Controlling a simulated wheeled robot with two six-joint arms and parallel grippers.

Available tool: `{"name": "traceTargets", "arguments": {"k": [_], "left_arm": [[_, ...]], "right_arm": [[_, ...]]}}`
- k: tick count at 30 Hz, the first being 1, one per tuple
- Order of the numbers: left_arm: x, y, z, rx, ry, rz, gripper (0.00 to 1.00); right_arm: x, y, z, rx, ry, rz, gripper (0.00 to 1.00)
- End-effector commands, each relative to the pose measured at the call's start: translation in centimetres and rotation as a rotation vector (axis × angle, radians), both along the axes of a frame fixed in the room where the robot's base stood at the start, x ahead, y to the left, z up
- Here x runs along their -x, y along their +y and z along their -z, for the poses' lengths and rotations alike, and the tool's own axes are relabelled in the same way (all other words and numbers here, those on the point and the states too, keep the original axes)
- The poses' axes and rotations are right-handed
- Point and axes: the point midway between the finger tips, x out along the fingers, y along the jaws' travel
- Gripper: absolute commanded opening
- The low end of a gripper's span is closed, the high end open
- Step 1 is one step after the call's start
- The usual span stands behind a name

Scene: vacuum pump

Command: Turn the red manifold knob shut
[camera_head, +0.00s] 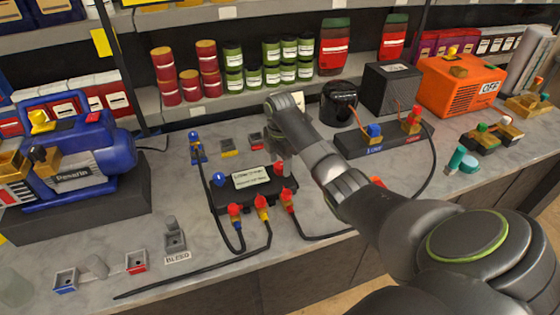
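The black manifold (246,202) with a white label lies on the grey counter near the middle of the head view. A blue knob (219,180) stands at its left end and the red knob (279,169) at its right end. My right arm comes in from the lower right and bends down behind the manifold. My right gripper (281,154) points down at the red knob's end, partly covered by my own forearm. Its fingers are small and unclear, so I cannot tell whether they touch or grip the knob. My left gripper is out of view.
A blue pump (75,160) stands at left, a black canister (340,103) and an orange machine (460,85) at the back right. Small blocks (136,262) lie at front left.

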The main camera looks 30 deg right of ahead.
Motion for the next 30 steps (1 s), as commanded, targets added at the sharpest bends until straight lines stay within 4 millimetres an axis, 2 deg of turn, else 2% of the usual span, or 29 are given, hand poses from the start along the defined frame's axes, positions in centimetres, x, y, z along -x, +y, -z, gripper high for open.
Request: {"name": "traceTargets", "arguments": {"k": [1,10,20,30], "left_arm": [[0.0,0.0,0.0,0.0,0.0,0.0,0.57],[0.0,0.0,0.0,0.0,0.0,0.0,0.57],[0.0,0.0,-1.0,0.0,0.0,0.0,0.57],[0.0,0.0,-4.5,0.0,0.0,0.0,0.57]], "right_arm": [[0.0,0.0,0.0,0.0,0.0,0.0,0.51],[0.0,0.0,0.0,0.0,0.001,0.0,0.13],[0.0,0.0,-0.3,-0.001,0.002,0.051,0.13],[0.0,0.0,-0.6,-0.002,0.004,0.29,0.13]]}}
